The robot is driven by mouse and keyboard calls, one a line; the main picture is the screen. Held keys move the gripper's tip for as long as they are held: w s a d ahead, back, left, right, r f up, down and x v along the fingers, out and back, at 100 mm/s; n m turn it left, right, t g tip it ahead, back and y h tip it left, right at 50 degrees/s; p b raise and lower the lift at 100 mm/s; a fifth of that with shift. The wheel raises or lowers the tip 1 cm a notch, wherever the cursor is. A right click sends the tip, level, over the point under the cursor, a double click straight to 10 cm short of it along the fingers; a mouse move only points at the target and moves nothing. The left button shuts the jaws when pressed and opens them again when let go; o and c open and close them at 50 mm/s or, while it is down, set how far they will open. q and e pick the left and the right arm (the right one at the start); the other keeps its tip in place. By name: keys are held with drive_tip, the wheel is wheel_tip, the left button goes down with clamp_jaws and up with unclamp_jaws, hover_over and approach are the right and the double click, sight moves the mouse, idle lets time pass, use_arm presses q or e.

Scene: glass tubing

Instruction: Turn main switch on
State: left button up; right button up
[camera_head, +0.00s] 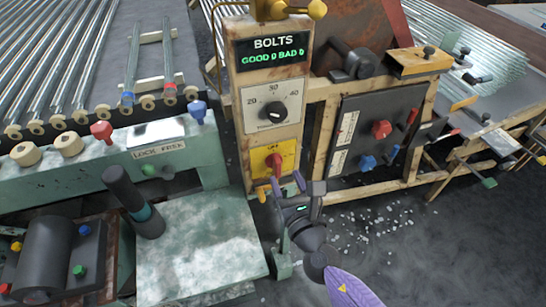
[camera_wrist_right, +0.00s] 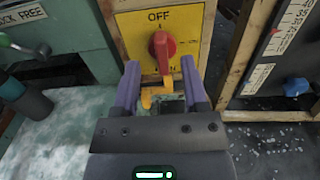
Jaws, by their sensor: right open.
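The main switch is a red rotary handle (camera_head: 275,163) on a yellow plate (camera_head: 262,157), low on the beige post. In the right wrist view the red handle (camera_wrist_right: 161,50) stands upright, its knob toward the OFF label (camera_wrist_right: 158,16). My right gripper (camera_head: 288,186) is just below and in front of the switch. In the wrist view my right gripper (camera_wrist_right: 157,78) is open, with a purple finger on each side below the handle. An orange piece (camera_wrist_right: 155,95) shows between the fingers; I cannot tell whether they touch it. My left gripper is not in view.
Above the switch are a dial (camera_head: 273,112) and a BOLTS display (camera_head: 271,50). A black panel (camera_head: 375,130) with red and blue knobs stands to the right. A green machine (camera_head: 200,245) stands to the left. Glass shards (camera_head: 375,225) lie on the floor.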

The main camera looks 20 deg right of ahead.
sight(279, 166)
drive_tip(key=w, duration=0.6)
drive_tip(key=shift+a+f+b, duration=0.1)
drive_tip(key=shift+b, duration=0.2)
drive_tip(key=shift+c, duration=0.3)
clamp_jaws()
drive_tip(key=shift+s, duration=0.1)
